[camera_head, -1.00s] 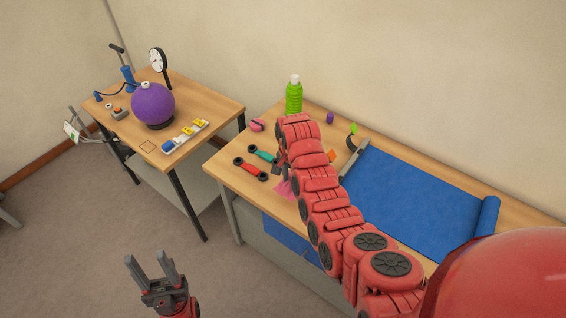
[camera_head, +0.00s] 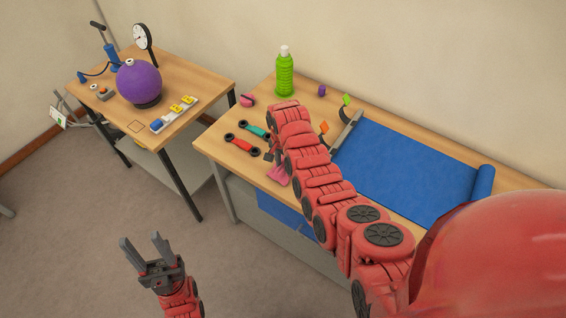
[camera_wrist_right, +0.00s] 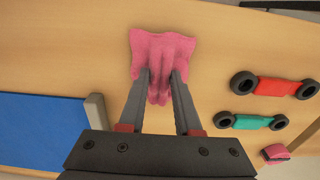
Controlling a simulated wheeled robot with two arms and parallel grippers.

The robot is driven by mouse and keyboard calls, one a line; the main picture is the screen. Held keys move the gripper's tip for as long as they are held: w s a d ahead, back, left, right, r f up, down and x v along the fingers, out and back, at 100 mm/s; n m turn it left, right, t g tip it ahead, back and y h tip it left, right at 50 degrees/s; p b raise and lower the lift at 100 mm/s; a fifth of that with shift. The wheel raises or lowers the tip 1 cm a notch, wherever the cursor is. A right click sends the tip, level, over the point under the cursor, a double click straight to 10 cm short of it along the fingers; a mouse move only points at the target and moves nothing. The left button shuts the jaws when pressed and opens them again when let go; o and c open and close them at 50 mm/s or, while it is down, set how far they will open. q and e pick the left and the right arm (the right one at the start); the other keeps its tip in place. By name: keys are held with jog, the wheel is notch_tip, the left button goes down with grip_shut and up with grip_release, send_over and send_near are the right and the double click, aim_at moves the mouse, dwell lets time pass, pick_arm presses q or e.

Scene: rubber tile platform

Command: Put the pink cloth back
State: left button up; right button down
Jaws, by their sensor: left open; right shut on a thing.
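The pink cloth (camera_wrist_right: 163,45) is bunched between the fingertips of my right gripper (camera_wrist_right: 160,82) in the right wrist view, over the wooden table. Its folds hang past the fingers; I cannot tell whether it touches the tabletop. In the head view a small part of the cloth (camera_head: 279,176) shows beside my right arm, which hides the rest. My left gripper (camera_head: 146,250) is open and empty, over the floor in front of the tables.
The blue mat (camera_head: 405,165) lies right of my right arm. A green bottle (camera_head: 285,75) stands behind. A side table holds a purple ball (camera_head: 139,83).

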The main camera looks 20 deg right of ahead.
aim_at(283, 166)
jog(key=shift+f+b, duration=0.4)
jog(key=shift+f, duration=0.05)
jog(key=c, duration=0.5)
grip_release()
jog(key=shift+r, duration=0.15)
jog(key=shift+r+p, duration=0.45)
jog(key=shift+r, duration=0.3)
jog(key=shift+r+p, duration=0.65)
jog(key=shift+r, duration=2.05)
